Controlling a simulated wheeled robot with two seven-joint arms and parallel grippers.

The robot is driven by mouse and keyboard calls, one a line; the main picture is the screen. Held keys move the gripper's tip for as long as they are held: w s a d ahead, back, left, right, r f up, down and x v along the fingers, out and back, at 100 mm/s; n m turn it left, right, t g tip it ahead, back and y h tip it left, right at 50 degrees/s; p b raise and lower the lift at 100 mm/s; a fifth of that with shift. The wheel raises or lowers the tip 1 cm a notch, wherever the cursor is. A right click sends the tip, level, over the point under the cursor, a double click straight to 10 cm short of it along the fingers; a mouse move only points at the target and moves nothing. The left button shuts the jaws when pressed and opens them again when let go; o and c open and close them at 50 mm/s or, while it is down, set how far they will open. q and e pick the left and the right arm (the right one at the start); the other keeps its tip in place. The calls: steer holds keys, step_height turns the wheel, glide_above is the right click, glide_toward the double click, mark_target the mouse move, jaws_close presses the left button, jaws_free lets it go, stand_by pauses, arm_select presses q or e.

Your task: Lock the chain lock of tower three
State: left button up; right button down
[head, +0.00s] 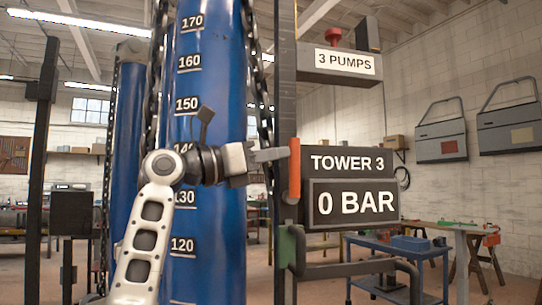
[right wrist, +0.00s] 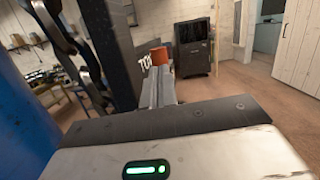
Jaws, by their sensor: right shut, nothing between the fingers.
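The tower three sign (head: 347,161) hangs on a dark post right of a big blue scaled column (head: 205,60). An upright orange handle (head: 294,172) is at the sign's left edge. Below it sits a green-ended dark part (head: 291,246). A dark chain (head: 257,70) runs down beside the column; a chain also shows in the right wrist view (right wrist: 62,28). My right gripper (head: 284,154) is shut and empty, its tips at the orange handle's left side. The handle shows just beyond the fingers in the right wrist view (right wrist: 159,56); contact is unclear. My left gripper is out of view.
The display under the sign (head: 353,203) reads 0 BAR. A "3 PUMPS" box (head: 338,65) with a red knob is above. A curved dark bar (head: 370,268) juts out below. A blue bench (head: 395,246) stands behind at right. A second blue column (head: 126,130) stands left.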

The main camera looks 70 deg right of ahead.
steer(key=shift+s, duration=0.1)
steer(key=r+b+v, duration=0.1)
steer(key=r+v, duration=0.2)
steer(key=v, duration=1)
steer(key=shift+w+a, duration=0.45)
steer(key=shift+w, duration=0.15)
steer(key=shift+f, duration=0.1)
